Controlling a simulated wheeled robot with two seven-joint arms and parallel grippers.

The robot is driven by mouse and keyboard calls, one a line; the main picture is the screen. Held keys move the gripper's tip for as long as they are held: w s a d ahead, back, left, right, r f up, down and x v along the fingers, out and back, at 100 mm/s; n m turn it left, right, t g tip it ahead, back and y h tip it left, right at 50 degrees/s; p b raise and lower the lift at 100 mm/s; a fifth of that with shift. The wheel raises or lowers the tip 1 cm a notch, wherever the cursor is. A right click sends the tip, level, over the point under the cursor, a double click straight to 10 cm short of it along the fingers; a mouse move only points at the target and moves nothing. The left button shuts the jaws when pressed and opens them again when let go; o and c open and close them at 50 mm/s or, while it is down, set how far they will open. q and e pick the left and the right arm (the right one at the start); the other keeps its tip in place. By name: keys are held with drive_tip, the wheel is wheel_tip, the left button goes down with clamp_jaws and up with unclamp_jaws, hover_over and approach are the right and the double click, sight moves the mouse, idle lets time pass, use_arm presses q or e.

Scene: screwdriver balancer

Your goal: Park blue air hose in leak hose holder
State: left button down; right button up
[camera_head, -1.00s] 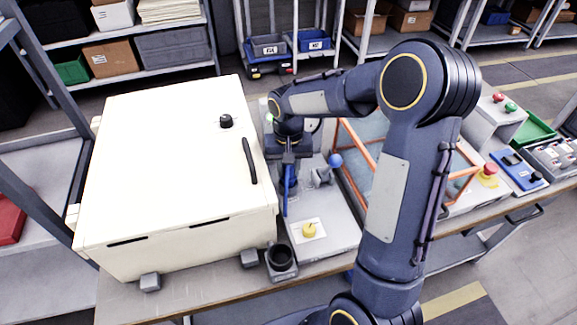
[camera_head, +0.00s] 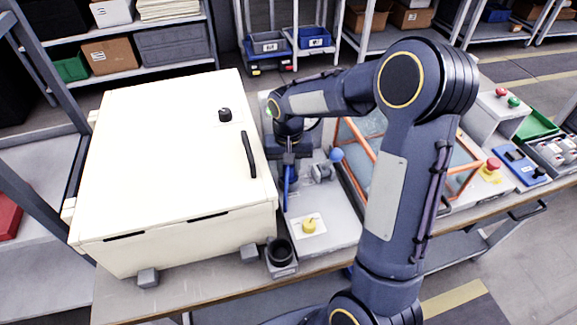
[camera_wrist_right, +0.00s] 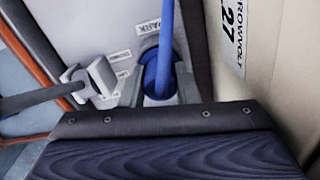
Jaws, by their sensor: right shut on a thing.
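The blue air hose (camera_head: 288,184) hangs below my right gripper (camera_head: 289,158) in the head view, beside the cream cabinet. My right gripper is shut on the hose; its fingertips are largely hidden by the wrist. In the right wrist view the hose (camera_wrist_right: 166,35) runs down past a blue ring (camera_wrist_right: 150,66) on a grey fixture, below a label reading PARK. The ring looks like the leak hose holder. The hose overlaps the ring there, but I cannot tell whether it is seated. A dark gripper edge (camera_wrist_right: 165,120) hides the lower part. My left gripper is not in view.
The cream cabinet (camera_head: 165,165) stands close left of the gripper. A lever with a blue ball (camera_head: 336,155) stands close right. An orange-framed box (camera_head: 360,170) is further right.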

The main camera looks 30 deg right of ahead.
sight(290, 166)
drive_tip(key=o, duration=1.2)
drive_tip(key=shift+c, duration=0.2)
wheel_tip(290, 166, up, 8)
drive_tip(key=shift+f, duration=0.1)
drive_tip(key=shift+s+r, duration=0.2)
drive_tip(key=shift+s, duration=0.05)
drive_tip(key=s+a+r+n+t+y, duration=0.1)
drive_tip(key=s+a+t+y, duration=0.1)
drive_tip(key=s, duration=0.8)
drive_tip(key=s+a+r+n+t+y, duration=0.1)
drive_tip(key=s+a, duration=0.4)
drive_tip(key=s, duration=0.6)
drive_tip(key=n+t, duration=0.1)
drive_tip(key=t, duration=0.1)
drive_tip(key=shift+s+a+r+t+y, duration=0.2)
drive_tip(key=shift+s+t+y, duration=0.1)
drive_tip(key=shift+y, duration=0.1)
